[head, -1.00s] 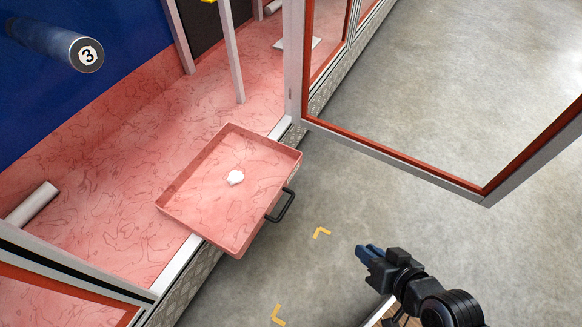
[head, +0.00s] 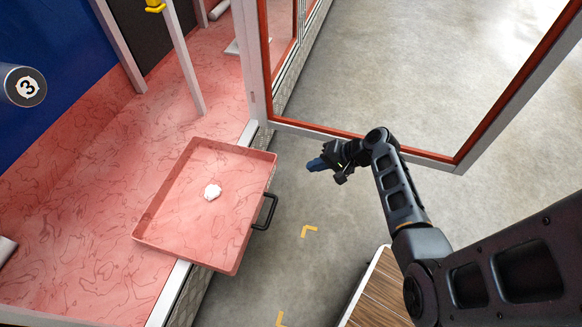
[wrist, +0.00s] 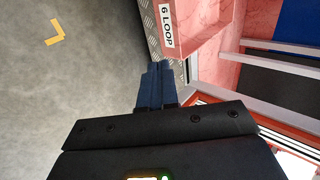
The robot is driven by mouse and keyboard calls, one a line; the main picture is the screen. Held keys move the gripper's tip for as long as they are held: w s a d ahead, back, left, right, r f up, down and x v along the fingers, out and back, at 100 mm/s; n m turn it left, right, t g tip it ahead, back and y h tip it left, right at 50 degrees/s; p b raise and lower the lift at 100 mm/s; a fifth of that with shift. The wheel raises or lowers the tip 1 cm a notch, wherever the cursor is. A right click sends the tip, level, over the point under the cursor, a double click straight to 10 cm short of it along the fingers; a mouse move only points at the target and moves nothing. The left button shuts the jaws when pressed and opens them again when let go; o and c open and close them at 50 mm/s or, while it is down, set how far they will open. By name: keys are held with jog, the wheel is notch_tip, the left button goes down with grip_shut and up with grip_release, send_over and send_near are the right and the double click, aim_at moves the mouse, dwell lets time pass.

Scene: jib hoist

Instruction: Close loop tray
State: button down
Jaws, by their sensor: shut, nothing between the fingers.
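The loop tray (head: 165,228) is a pink marbled drawer, pulled out over the edge of the pink counter, with a small white lump (head: 212,191) inside. Its black handle (head: 268,211) is on its right-hand front face. My gripper (head: 314,165) is shut and empty, to the upper right of the handle and apart from it. In the wrist view, the blue fingers (wrist: 154,84) are together, and the tray front with its "6 LOOP" label (wrist: 167,26) shows just beyond them. The handle is not visible in the wrist view.
A red-and-grey framed panel (head: 365,140) stands open at the upper right, close to my arm. A white post (head: 184,65) stands on the counter behind the tray. Grey floor with yellow corner marks (head: 309,231) is clear in front of the tray.

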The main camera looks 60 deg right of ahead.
jog(key=b, duration=0.4)
send_near(272, 173)
notch_tip(272, 173, down, 4)
jog(key=w, duration=0.1)
jog(key=w+a, duration=0.1)
jog(key=w, duration=0.1)
jog(key=shift+w+a+r, duration=0.1)
jog(key=shift+a+r, duration=0.05)
jog(key=shift+r, duration=0.05)
jog(key=shift+w+a+r, duration=0.1)
jog(key=shift+w+a, duration=0.05)
jog(key=shift+w, duration=0.25)
